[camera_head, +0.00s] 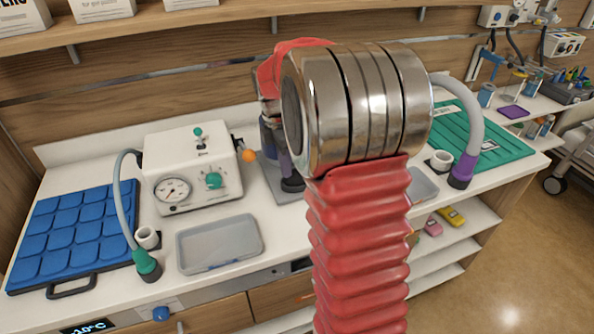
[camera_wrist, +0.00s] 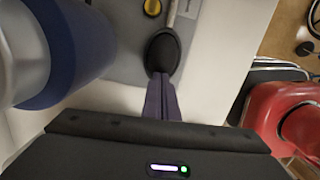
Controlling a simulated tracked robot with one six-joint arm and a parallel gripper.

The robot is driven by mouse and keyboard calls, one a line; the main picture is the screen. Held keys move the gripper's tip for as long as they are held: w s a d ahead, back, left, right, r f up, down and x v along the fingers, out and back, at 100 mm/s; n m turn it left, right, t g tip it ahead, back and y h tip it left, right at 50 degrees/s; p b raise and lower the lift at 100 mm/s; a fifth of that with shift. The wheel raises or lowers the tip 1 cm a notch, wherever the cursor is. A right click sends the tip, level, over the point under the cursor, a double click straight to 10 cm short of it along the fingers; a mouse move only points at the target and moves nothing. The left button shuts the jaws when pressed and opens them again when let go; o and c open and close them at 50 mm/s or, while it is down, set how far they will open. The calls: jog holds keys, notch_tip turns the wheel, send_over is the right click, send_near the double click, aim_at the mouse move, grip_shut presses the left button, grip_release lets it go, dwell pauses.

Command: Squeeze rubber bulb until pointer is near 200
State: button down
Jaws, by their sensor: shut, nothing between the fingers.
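My gripper (camera_wrist: 162,82) is shut, with its two purple fingers together and nothing visible between them. A black oval rubber bulb (camera_wrist: 162,51) lies right at the fingertips on a grey plate (camera_wrist: 125,65) in the wrist view. Whether the tips touch it or sit just above it I cannot tell. In the head view a dark rounded end, likely the bulb (camera_head: 292,185), shows on the grey plate (camera_head: 275,186), partly behind my arm. A round dial with a pointer (camera_head: 172,190) is on a white box (camera_head: 193,165); its reading is too small. Any gauge on the grey plate is hidden.
A blue cylinder (camera_wrist: 70,50) stands close left of my fingers in the wrist view. A grey tray (camera_head: 220,243), a hose with a green end (camera_head: 146,265), a blue padded mat (camera_head: 70,235) and a green mat (camera_head: 475,135) are on the counter. Shelves hang above.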

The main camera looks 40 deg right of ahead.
notch_tip(320, 180, up, 14)
jog(key=a, duration=0.1)
jog(key=shift+w+a+f, duration=0.15)
jog(key=shift+f, duration=0.05)
dwell(0.3)
dwell(0.5)
jog(key=s+d+m+t+y, duration=0.1)
jog(key=s+d+m, duration=0.3)
jog(key=m, duration=1.5)
jog(key=shift+s+d+r+t, duration=0.2)
jog(key=shift+r+t, duration=0.2)
jog(key=shift+t, duration=0.3)
